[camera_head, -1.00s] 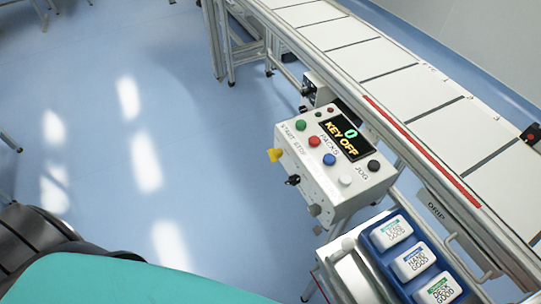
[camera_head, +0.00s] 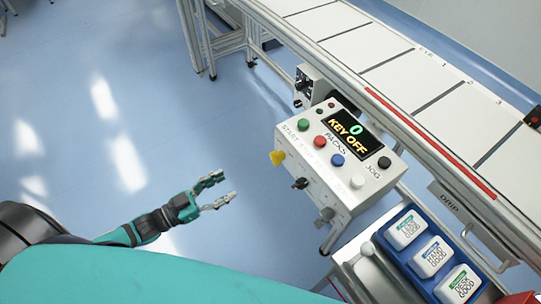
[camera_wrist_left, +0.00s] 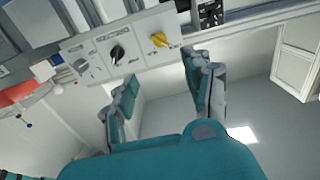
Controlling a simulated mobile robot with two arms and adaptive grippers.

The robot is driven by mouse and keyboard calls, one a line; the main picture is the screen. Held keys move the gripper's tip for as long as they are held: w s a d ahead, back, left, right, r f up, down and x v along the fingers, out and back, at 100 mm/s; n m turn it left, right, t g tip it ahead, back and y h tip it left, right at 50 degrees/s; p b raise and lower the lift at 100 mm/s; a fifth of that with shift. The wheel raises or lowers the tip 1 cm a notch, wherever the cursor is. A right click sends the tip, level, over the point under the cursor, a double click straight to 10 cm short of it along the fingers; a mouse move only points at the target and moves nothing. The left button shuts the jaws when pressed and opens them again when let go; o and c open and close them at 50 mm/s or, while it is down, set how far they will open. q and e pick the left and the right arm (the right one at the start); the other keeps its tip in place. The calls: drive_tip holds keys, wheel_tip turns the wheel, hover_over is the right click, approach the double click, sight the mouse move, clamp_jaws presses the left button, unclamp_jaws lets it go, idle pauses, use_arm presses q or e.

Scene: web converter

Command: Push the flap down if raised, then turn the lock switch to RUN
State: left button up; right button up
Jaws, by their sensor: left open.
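The white control box (camera_head: 340,150) has a display reading KEY OFF and colored buttons on top. On its front face are a yellow switch (camera_head: 277,158) and a black switch (camera_head: 300,183); I cannot tell which is the lock switch. In the left wrist view the black switch (camera_wrist_left: 117,53) and the yellow switch (camera_wrist_left: 160,40) show beyond the fingers. A grey part (camera_head: 327,214) sits low on the front face; I cannot tell if it is the flap. My left gripper (camera_head: 226,188) is open and empty, apart from the box, to its left. My right gripper is not in view.
A conveyor (camera_head: 400,80) with a red strip runs behind the box. A blue tray (camera_head: 398,257) with several labelled packs stands at the lower right. The blue floor (camera_head: 170,110) to the left is clear.

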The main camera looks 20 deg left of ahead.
use_arm(q)
approach(273, 159)
drive_tip(key=w, duration=0.1)
drive_tip(key=x, duration=0.8)
drive_tip(key=shift+s+d+p, duration=0.15)
drive_tip(key=shift+p, duration=0.25)
drive_tip(key=shift+w+d+f, duration=0.1)
drive_tip(key=shift+w+d, duration=0.3)
drive_tip(key=shift+w, duration=0.05)
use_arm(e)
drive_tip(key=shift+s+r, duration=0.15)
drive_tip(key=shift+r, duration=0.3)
use_arm(q)
drive_tip(key=shift+c, duration=0.5)
clamp_jaws()
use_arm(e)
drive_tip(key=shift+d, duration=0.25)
